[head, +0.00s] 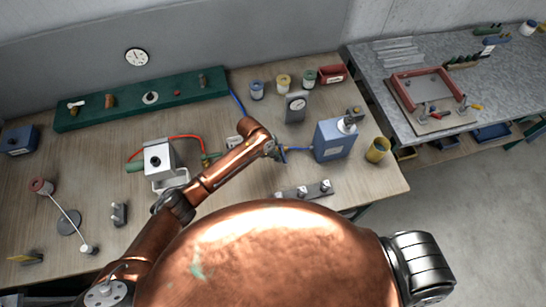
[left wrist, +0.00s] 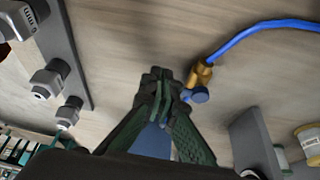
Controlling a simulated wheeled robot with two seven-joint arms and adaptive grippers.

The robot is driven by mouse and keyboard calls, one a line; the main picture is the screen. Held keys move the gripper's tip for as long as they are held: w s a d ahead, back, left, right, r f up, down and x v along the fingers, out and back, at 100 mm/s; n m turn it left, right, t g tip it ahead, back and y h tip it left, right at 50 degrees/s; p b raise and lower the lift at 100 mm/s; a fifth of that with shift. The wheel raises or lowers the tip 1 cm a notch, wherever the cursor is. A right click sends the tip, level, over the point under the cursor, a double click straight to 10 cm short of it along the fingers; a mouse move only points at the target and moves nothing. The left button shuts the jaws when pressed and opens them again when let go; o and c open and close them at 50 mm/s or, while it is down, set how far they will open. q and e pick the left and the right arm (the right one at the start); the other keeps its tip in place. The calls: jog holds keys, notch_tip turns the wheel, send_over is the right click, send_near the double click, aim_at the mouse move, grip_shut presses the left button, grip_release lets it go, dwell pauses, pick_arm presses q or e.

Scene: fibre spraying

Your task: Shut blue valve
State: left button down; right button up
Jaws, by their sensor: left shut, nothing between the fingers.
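The blue valve shows in the left wrist view as a blue round knob (left wrist: 200,95) on a brass body (left wrist: 201,74), with a blue hose running from it to the upper right. My left gripper (left wrist: 163,84) has its dark green fingers together, with nothing seen between the tips. The tips are just left of the knob; whether they touch it I cannot tell. In the head view my left gripper (head: 281,152) is over the workbench, left of the blue box, and it largely hides the valve. My right gripper is not in view.
A blue box (head: 334,142) stands right of my left gripper, with a yellow cup (head: 377,150) beyond it. A strip with several knobs (head: 304,191) lies nearer the front edge. A white device (head: 158,157) with a red hose is at left.

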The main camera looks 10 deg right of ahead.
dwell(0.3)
pick_arm(q)
jog(key=shift+a, duration=0.25)
jog(key=a+p, duration=0.1)
jog(key=a, duration=0.1)
jog(key=a+r+p, duration=0.1)
jog(key=shift+a+p, duration=0.35)
jog(key=shift+a, duration=0.05)
jog(key=b+v, duration=0.2)
jog(key=v, duration=0.7)
jog(key=shift+s, duration=0.25)
